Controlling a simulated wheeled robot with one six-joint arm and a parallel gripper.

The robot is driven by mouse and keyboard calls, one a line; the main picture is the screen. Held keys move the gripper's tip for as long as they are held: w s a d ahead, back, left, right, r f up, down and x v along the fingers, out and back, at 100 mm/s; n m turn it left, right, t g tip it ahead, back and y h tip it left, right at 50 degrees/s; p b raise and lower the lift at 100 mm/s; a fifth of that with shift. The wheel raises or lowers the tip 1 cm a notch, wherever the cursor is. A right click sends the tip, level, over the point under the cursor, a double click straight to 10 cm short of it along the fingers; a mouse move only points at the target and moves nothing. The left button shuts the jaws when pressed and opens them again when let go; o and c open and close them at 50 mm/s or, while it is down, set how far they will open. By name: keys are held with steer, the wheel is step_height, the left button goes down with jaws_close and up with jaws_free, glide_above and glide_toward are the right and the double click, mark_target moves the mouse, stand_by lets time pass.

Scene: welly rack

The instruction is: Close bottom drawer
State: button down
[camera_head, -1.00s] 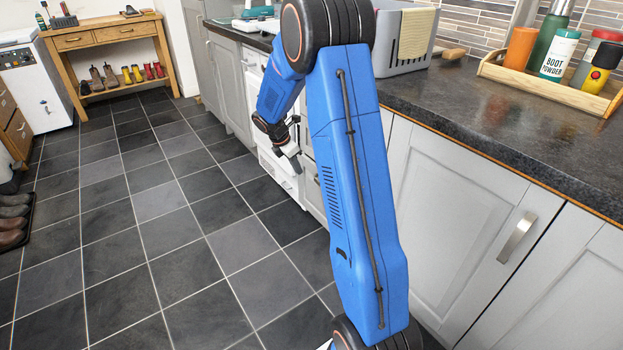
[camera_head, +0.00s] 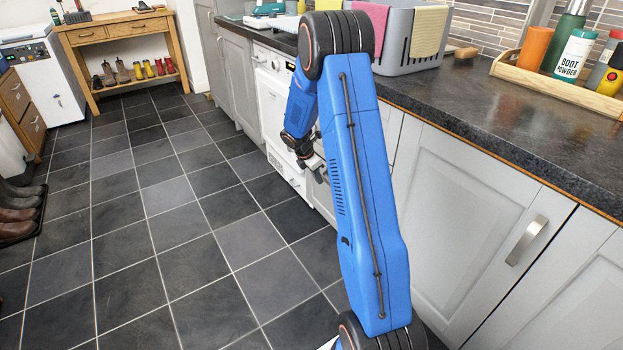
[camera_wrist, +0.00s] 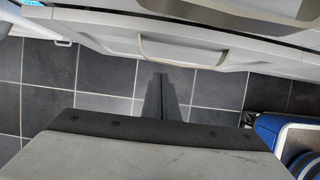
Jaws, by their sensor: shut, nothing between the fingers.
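In the wrist view, a pale drawer front with a curved handle (camera_wrist: 183,52) runs across the top. Another handle (camera_wrist: 240,14) shows above it, partly cut off. I take the lower front as the bottom drawer (camera_wrist: 100,35), but cannot be sure, nor how far it stands out. My gripper (camera_wrist: 160,78) is shut and empty, its dark fingers just below the handle in the picture. In the head view, my gripper (camera_head: 319,172) is low in front of the counter units, and my blue arm hides most of the drawers.
A white appliance (camera_head: 272,95) stands left of my gripper. A dark worktop (camera_head: 480,110) holds a grey basket (camera_head: 405,65) and a wooden tray (camera_head: 545,87). Boots (camera_head: 18,205) stand at the left edge. The tiled floor (camera_head: 170,240) between is clear.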

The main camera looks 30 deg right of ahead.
mark_target(325, 174)
steer(key=shift+d, duration=0.5)
steer(key=d, duration=0.2)
steer(key=shift+d+r, duration=0.1)
steer(key=shift+d, duration=0.3)
steer(key=shift+a, duration=0.45)
steer(key=a+r, duration=0.7)
steer(key=r, duration=0.2)
steer(key=shift+a, duration=0.2)
steer(key=shift+r, duration=0.15)
